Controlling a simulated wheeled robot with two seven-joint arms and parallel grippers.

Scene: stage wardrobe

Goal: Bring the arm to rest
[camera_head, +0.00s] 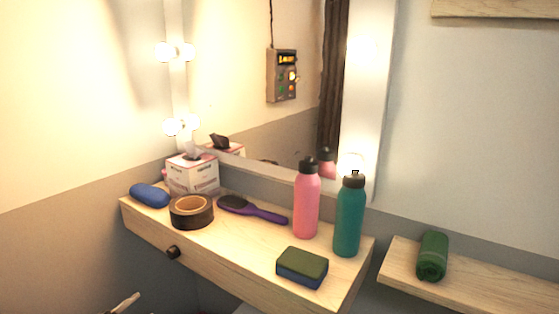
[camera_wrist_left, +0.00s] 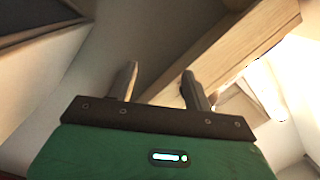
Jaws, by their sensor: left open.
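My left gripper (camera_wrist_left: 159,78) shows in the left wrist view with its two dark fingers apart and nothing between them. In the head view only a pale tip of what looks like my left gripper (camera_head: 125,303) shows at the bottom left, below and in front of the wooden dressing shelf (camera_head: 235,246). It is apart from the things on the shelf. The rest of the left arm is out of the frame. My right gripper is in neither view.
The shelf holds a blue case (camera_head: 150,195), tape roll (camera_head: 191,212), tissue box (camera_head: 192,175), purple brush (camera_head: 252,210), pink bottle (camera_head: 306,205), teal bottle (camera_head: 348,218) and sponge (camera_head: 302,268). A green roll (camera_head: 432,257) lies on the right shelf (camera_head: 480,288). A wooden board (camera_wrist_left: 230,55) rises beyond my left fingers.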

